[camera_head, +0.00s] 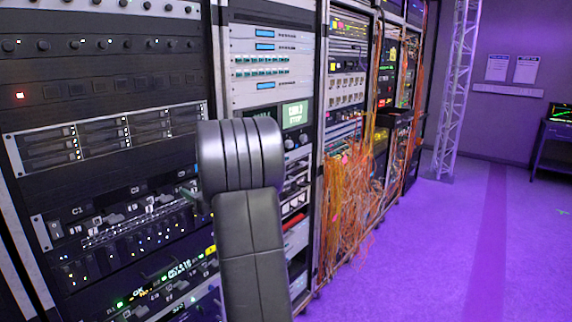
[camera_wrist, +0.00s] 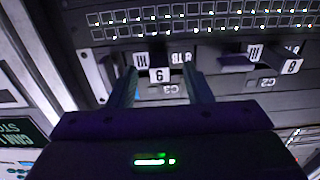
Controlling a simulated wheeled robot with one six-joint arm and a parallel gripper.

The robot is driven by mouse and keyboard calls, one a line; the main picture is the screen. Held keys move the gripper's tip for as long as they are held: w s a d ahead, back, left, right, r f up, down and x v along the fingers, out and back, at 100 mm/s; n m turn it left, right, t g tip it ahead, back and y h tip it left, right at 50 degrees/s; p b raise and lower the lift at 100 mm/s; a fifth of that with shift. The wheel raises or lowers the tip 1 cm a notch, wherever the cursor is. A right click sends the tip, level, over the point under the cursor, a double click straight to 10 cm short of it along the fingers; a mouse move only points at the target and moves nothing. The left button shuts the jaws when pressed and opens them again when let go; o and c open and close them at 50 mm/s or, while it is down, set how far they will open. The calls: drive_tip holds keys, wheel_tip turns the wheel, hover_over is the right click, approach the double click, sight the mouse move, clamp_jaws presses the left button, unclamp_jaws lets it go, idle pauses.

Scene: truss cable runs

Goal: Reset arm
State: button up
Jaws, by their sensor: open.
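My arm (camera_head: 248,210) stands in front of the equipment racks in the head view, and it hides part of them. My gripper (camera_wrist: 163,90) shows in the wrist view with its two fingers apart. It faces a dark rack panel (camera_wrist: 225,58) with small white labels. A white label (camera_wrist: 159,75) shows between the fingers, and I cannot tell whether anything touches them.
Racks fill the left side, with loose orange cables (camera_head: 345,205) hanging from one. A metal truss (camera_head: 455,95) stands further back. A small table (camera_head: 548,140) with a screen is at the far right.

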drive_tip(key=shift+w+a, duration=0.45)
drive_tip(key=shift+a, duration=0.1)
drive_tip(key=shift+s+d, duration=0.25)
drive_tip(key=b+v, duration=0.2)
drive_tip(key=v, duration=1.1)
drive_tip(key=p+x, duration=0.2)
drive_tip(key=x, duration=1.1)
drive_tip(key=v, duration=0.7)
drive_tip(key=shift+d, duration=0.2)
drive_tip(key=shift+s+d, duration=0.1)
